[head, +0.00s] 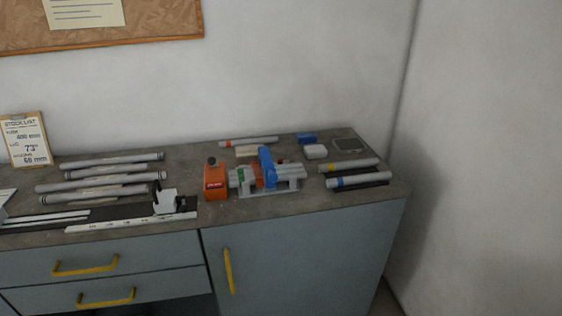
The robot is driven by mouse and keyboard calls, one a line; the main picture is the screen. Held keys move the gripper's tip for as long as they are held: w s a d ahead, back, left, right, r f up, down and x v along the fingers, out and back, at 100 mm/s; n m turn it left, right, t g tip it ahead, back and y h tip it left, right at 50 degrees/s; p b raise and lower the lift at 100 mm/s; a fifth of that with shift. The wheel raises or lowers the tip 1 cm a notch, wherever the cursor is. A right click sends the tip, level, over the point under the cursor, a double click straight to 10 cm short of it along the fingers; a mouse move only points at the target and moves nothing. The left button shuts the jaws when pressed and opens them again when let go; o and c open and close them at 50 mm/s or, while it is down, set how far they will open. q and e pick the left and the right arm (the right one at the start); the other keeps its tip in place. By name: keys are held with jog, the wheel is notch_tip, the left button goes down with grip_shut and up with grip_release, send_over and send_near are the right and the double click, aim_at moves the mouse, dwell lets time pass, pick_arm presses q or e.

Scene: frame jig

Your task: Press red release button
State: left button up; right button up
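A frame jig (270,190) with a grey base, grey tubes and a blue clamp part (266,166) stands on the worktop, right of the picture's lower middle. An orange-red box (215,182) with a dark knob on top stands just left of the jig. A tiny reddish spot (281,162) shows behind the blue part; it is too small to tell whether it is the release button. No other red button can be made out. Neither of my grippers is in view.
Several grey tubes (115,175) lie at the left of the worktop (310,205). A white stand (166,203) and a ruler-like strip (130,223) lie near the front edge. More tubes (360,179) lie right of the jig. Walls close off the back and right.

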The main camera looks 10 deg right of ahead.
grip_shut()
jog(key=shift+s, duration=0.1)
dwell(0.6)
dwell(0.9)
